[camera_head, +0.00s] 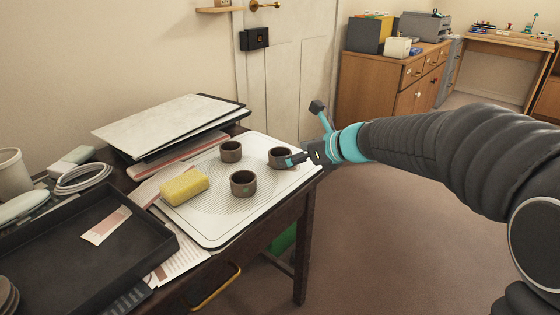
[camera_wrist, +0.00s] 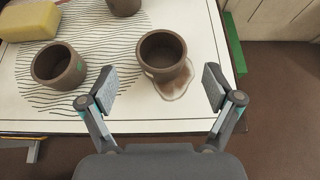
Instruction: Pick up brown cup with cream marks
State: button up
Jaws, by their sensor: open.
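Three small brown cups stand upright on a white tray (camera_head: 215,233). The right cup (camera_head: 279,153) is beside my gripper (camera_head: 296,158). In the wrist view this cup (camera_wrist: 160,68) is just ahead of and between the open fingertips (camera_wrist: 158,88), with nothing gripped; a small pale mark seems to show low on its side. The front cup (camera_head: 243,185) appears at left in the wrist view (camera_wrist: 58,70) with a green mark. The back cup (camera_head: 231,153) is cut off at the top of the wrist view (camera_wrist: 123,6); its marks cannot be told.
A yellow sponge (camera_head: 184,186) is at the tray's left. A black tray (camera_head: 85,250), a cable coil (camera_head: 85,178) and stacked boards (camera_head: 165,122) crowd the left. Open floor (camera_head: 400,240) lies right of the table.

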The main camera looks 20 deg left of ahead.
aim_at(280, 155)
jog(key=shift+x, duration=2.8)
jog(key=shift+r, duration=0.1)
jog(key=c, duration=1.3)
